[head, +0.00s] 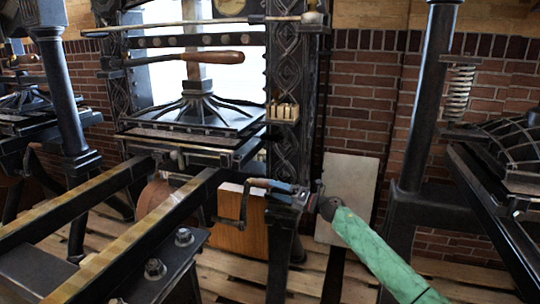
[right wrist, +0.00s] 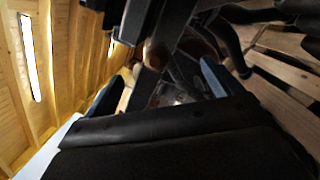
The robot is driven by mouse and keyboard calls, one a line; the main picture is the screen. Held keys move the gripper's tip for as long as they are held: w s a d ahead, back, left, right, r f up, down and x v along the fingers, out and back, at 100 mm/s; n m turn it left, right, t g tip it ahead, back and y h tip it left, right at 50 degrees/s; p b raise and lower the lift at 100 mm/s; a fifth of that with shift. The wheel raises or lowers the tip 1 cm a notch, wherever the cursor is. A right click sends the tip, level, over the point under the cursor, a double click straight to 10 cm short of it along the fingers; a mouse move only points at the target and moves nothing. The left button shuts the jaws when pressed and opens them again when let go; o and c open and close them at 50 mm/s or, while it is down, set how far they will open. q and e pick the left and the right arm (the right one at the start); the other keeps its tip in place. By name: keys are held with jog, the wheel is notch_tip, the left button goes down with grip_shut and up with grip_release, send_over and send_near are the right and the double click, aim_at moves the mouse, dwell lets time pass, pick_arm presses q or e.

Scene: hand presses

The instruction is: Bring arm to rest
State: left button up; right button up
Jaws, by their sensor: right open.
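My right arm, in a pale green sleeve (head: 380,255), reaches in from the lower right of the head view. In the right wrist view the two blue-edged fingers of my right gripper (right wrist: 160,88) stand wide apart. A brown rounded piece (right wrist: 154,55) and dark metal bars show beyond them. I cannot tell whether the gripper touches the crank. My left gripper is not in the head view.
The central hand press has a wooden-handled bar (head: 215,57) and long rails (head: 130,245) running toward me. Another press (head: 510,150) stands at the right, one more (head: 35,100) at the left. A pale board (head: 350,185) leans on the brick wall (head: 365,85). The floor is wooden slats (head: 340,278).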

jog(key=s+d+f+m+t+h+p, duration=0.35)
jog(key=s+f+m+h, duration=0.5)
jog(key=s+m, duration=0.65)
jog(key=s+d+f+m+t+h+p, duration=0.2)
jog(key=s+d+f+m+h+p, duration=0.25)
jog(key=s+f+m+h, duration=0.75)
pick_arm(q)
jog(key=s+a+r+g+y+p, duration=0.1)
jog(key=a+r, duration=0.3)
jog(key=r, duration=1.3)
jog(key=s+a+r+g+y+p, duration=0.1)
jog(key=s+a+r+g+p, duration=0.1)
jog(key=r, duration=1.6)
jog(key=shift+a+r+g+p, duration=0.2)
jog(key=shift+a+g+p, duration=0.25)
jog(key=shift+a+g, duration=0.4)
pick_arm(e)
jog(key=s+d+m+g+y, duration=0.1)
jog(key=s+m+g, duration=0.3)
jog(key=s, duration=1.3)
jog(key=s+d+m+g+y, duration=0.2)
jog(key=s+m+g, duration=0.3)
jog(key=s, duration=1.3)
jog(key=shift+s+d+g+y, duration=0.2)
jog(key=shift+s+g+y, duration=0.15)
jog(key=shift+g+y, duration=0.45)
jog(key=shift+f, duration=0.1)
